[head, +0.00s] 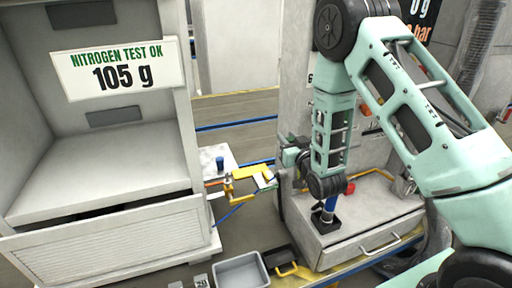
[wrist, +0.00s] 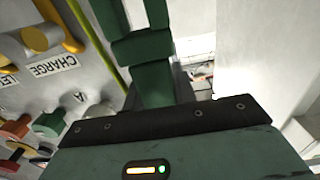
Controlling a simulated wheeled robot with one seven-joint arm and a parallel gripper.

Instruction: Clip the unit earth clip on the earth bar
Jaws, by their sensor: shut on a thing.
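My gripper (head: 292,157) is low beside the front left of the grey unit in the head view, partly hidden by my arm. A yellow-green cable (wrist: 95,38) runs along the panel side. I cannot identify the earth bar for sure.
The wrist view shows a panel with a CHARGE label (wrist: 54,65) and coloured knobs close on the left. In the head view a yellow bracket (head: 240,188) and a blue cup (head: 220,162) are left of my gripper. A grey tray (head: 241,283) and a drawer (head: 345,254) are below.

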